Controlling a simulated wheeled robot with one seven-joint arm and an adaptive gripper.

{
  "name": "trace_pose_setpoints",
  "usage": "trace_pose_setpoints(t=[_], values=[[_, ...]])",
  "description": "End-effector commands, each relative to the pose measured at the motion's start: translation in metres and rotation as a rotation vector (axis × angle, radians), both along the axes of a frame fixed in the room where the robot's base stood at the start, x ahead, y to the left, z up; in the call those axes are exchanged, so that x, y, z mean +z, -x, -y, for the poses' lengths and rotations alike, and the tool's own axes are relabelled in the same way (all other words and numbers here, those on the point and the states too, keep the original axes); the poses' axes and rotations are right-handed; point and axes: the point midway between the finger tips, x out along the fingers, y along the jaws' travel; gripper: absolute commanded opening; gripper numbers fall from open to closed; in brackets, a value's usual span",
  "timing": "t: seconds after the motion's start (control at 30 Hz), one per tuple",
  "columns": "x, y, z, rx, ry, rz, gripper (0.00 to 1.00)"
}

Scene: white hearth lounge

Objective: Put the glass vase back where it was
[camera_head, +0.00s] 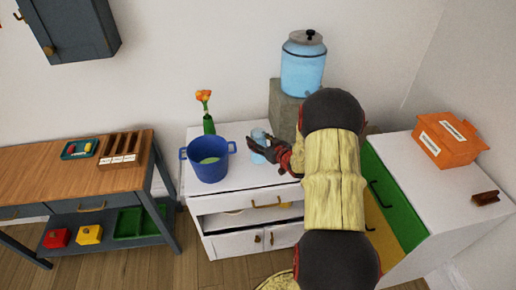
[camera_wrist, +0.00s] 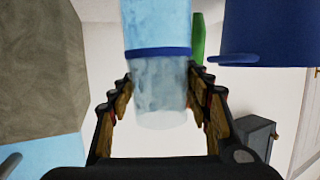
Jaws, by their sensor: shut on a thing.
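The glass vase (camera_head: 258,137) is light blue and see-through, and stands upright at the white cabinet's top, between the blue pot and the stone block. In the wrist view the vase (camera_wrist: 160,90) shows a dark blue band and sits between both fingers. My gripper (camera_head: 262,150) is shut on the vase, reaching it from the right in the head view. In the wrist view my gripper (camera_wrist: 160,100) has one finger on each side of the glass. The fingers hide part of the vase in the head view. I cannot tell whether its base touches the cabinet top.
A blue pot (camera_head: 210,169) stands close left of the vase, with a green vase holding an orange flower (camera_head: 208,124) behind it. A stone block (camera_head: 284,108) bearing a water dispenser (camera_head: 303,68) is at the right. The white cabinet top (camera_head: 236,182) is bare in front.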

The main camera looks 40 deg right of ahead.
Motion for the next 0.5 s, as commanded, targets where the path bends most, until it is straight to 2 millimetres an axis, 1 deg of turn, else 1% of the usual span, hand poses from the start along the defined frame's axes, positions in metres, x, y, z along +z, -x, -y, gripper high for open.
trace_pose_setpoints(t=[0.03, 0.17, 0.27, 0.3, 0.4, 0.5], values=[[-0.002, -0.003, 0.002, 0.001, 0.003, 0.004, 0.0], [-0.005, -0.006, 0.004, 0.001, 0.003, 0.004, 0.0], [-0.011, -0.01, 0.006, 0.002, 0.002, 0.004, 0.0], [-0.015, -0.013, 0.007, 0.002, 0.002, 0.004, 0.0], [-0.032, -0.012, 0.007, 0.0, 0.001, 0.002, 0.0], [-0.043, -0.012, 0.007, 0.0, 0.001, 0.003, 0.0]])
